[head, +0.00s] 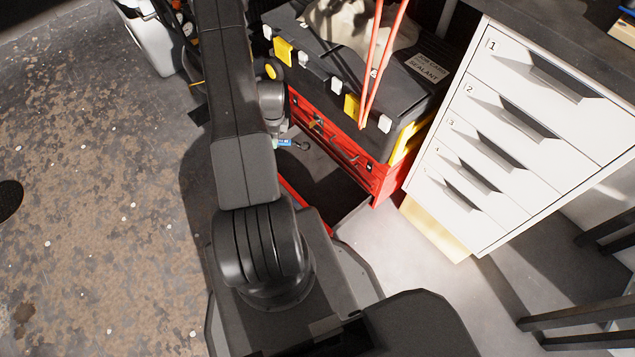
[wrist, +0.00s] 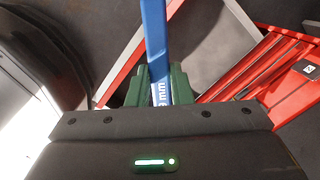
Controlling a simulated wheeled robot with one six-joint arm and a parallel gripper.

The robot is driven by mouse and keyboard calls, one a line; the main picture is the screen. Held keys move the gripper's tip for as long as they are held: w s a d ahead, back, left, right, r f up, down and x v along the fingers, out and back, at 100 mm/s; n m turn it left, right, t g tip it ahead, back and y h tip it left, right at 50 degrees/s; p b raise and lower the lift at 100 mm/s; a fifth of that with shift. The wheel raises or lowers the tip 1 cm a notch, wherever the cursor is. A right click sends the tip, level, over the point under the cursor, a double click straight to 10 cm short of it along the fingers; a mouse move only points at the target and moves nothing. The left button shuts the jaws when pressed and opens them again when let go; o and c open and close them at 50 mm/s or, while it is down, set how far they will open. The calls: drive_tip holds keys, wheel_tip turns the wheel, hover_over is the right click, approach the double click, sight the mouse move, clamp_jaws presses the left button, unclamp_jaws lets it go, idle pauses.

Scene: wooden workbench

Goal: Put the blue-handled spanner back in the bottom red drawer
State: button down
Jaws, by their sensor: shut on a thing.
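The spanner's blue handle (head: 283,142) shows just right of my arm in the head view, with a dark end beyond it. In the wrist view the blue handle (wrist: 155,35) runs up between the two green fingers. My gripper (wrist: 158,85) is shut on this handle. The bottom red drawer (head: 300,203) is pulled out, and part of it is hidden behind my arm. Its red rim (wrist: 122,72) crosses the wrist view at left. The spanner appears above the drawer's dark interior; its height over the floor of the drawer is hard to tell.
The red drawer cabinet (head: 384,184) stands behind, under a black toolbox (head: 320,65) with yellow latches. A white numbered drawer unit (head: 500,140) stands close on the right. Bare floor (head: 100,200) lies open to the left.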

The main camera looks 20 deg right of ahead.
sight(296, 186)
drive_tip(key=s+d+f+m+b, duration=0.1)
drive_tip(key=f+m+b, duration=0.2)
drive_tip(key=f, duration=0.6)
drive_tip(key=s+d+f+m+b, duration=0.1)
drive_tip(key=d+f+m+b, duration=0.1)
drive_tip(key=f+b, duration=0.4)
drive_tip(key=s+d+f+m+b, duration=0.1)
drive_tip(key=d+f+m+b, duration=0.1)
drive_tip(key=f, duration=1.1)
drive_tip(key=shift+f+m+t+b, duration=0.1)
drive_tip(key=shift+m+t+b, duration=0.2)
drive_tip(key=shift+m+b, duration=0.85)
drive_tip(key=shift+n, duration=0.25)
drive_tip(key=shift+f+b, duration=0.1)
drive_tip(key=shift+b, duration=0.3)
drive_tip(key=c, duration=1.7)
unclamp_jaws()
drive_tip(key=shift+f, duration=0.1)
drive_tip(key=shift+c, duration=0.2)
drive_tip(key=o, duration=0.4)
drive_tip(key=shift+o, duration=0.2)
wheel_tip(296, 186, up, 12)
drive_tip(key=p, duration=0.5)
drive_tip(key=shift+s+d+r, duration=0.15)
drive_tip(key=shift+s+r, duration=0.1)
drive_tip(key=shift+s, duration=0.2)
